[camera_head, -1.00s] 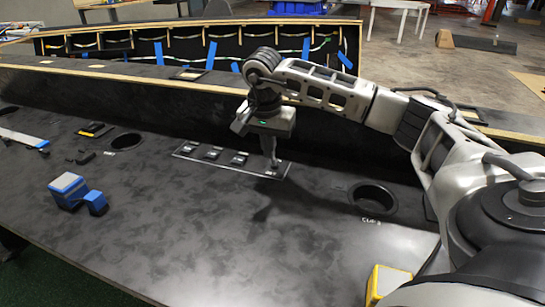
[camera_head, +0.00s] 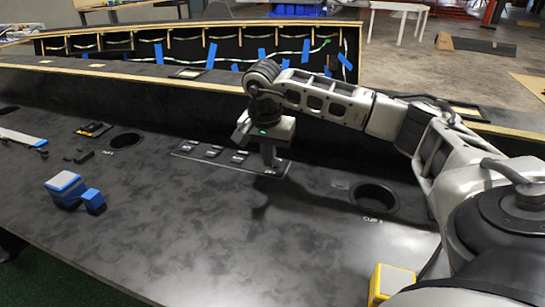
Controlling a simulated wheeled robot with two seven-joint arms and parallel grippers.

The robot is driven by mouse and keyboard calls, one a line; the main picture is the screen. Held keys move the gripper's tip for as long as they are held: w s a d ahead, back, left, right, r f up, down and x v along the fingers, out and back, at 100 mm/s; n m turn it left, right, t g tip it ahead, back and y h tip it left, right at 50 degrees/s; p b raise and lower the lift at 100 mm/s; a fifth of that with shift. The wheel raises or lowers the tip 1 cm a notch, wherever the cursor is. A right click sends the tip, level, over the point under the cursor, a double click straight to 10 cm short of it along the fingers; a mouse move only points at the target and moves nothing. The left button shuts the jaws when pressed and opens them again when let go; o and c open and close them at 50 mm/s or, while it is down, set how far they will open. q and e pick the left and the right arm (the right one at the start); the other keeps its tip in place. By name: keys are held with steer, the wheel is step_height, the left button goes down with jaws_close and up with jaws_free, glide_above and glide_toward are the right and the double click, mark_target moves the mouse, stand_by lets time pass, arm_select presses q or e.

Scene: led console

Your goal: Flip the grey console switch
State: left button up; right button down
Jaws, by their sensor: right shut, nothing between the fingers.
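The console panel (camera_head: 226,167) is a dark strip with a pale outline, set in the black console top. Several small switches sit along it, such as the one at its middle (camera_head: 213,151). My right gripper (camera_head: 269,164) points down over the right end of this panel, shut and empty. Its fingertips are at or just above the panel near a small label. They hide the switch at that end, so I cannot tell its position or whether they touch it. My left gripper is not in view.
A round cup hole (camera_head: 374,197) lies to the right of the panel, another hole (camera_head: 126,140) to the left. A blue and white block (camera_head: 67,187) and a yellow block (camera_head: 389,283) rest on the console top (camera_head: 210,240). A raised ledge runs behind.

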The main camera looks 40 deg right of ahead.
steer(key=shift+w+d, duration=0.1)
stand_by(0.4)
steer(key=shift+w+d+f, duration=0.1)
steer(key=shift+w+d, duration=0.15)
steer(key=shift+d, duration=0.2)
steer(key=shift+w+d, duration=0.2)
steer(key=shift+d, duration=0.25)
